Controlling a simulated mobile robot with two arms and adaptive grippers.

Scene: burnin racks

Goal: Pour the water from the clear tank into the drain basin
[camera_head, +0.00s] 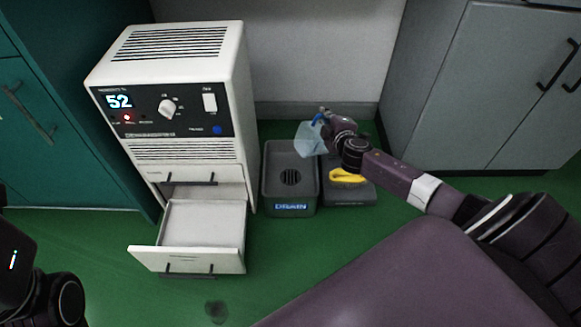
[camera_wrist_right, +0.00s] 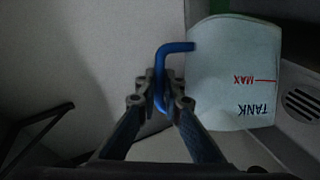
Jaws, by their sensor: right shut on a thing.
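The clear tank (camera_head: 309,140) is a pale blue see-through container above the back right corner of the drain basin. It looks tilted in the head view. In the wrist view its face (camera_wrist_right: 232,75) shows a red MAX line and the word TANK upside down. My right gripper (camera_head: 322,119) is shut on its blue handle (camera_wrist_right: 177,48). The drain basin (camera_head: 270,190) is a dark grey box with a slotted round drain and a DRAIN label. Its slots also show at the right of the wrist view (camera_wrist_right: 302,104). No falling water is visible.
A white dehumidifier (camera_head: 190,90) reading 52 stands left of the basin, its lower drawer (camera_head: 190,258) pulled out. A yellow item (camera_head: 347,175) lies on a grey box (camera_head: 350,195) right of the basin. Grey cabinets (camera_head: 470,90) stand at right. Green floor is clear in front of the basin.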

